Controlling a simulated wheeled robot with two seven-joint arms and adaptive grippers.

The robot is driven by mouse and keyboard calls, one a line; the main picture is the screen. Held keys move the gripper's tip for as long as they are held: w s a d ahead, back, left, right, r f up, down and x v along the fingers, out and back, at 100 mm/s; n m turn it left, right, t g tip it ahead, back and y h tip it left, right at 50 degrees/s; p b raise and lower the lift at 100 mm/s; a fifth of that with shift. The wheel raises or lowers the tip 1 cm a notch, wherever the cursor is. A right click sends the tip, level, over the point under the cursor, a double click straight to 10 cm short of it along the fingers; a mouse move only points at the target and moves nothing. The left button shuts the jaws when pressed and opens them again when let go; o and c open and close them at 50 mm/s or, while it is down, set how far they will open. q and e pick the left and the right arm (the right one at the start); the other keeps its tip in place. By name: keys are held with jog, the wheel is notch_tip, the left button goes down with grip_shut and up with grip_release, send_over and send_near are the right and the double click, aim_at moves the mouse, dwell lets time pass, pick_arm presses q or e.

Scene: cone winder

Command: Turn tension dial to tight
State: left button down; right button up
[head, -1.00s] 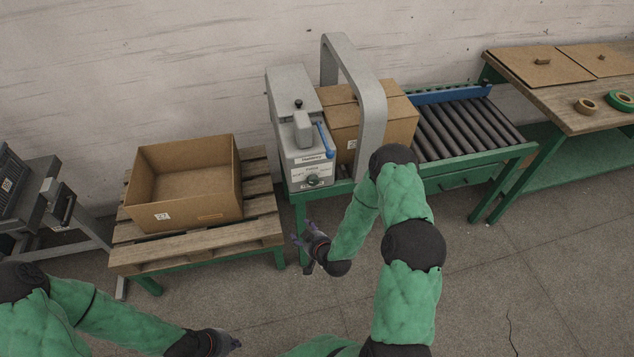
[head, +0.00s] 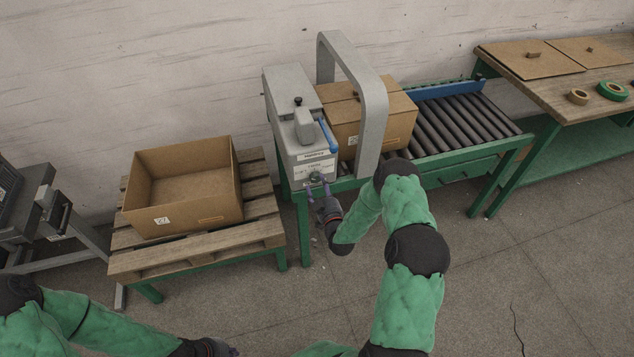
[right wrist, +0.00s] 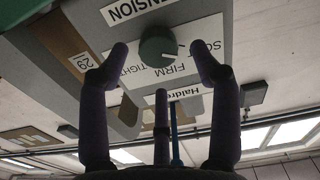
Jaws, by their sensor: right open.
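The tension dial (head: 315,177) is a small dark green knob on the front of the grey machine (head: 290,140). In the right wrist view the dial (right wrist: 157,47) sits on a white label reading SOFT, FIRM and TIGHT, upside down. Its pale pointer line seems to point between SOFT and FIRM. My right gripper (head: 318,192) is just in front of the dial. In the right wrist view its open fingers (right wrist: 160,65) stand around the dial, apparently without touching it. My left gripper (head: 222,349) is low at the bottom edge, its fingers unclear.
An open carton (head: 183,214) stands on a pallet-topped stand (head: 200,249) to the left. A closed carton (head: 398,118) sits under the machine's grey arch (head: 374,110). A roller conveyor (head: 460,120) and a workbench (head: 560,93) lie to the right.

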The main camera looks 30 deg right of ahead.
aim_at(316, 179)
jog(key=shift+x, duration=1.6)
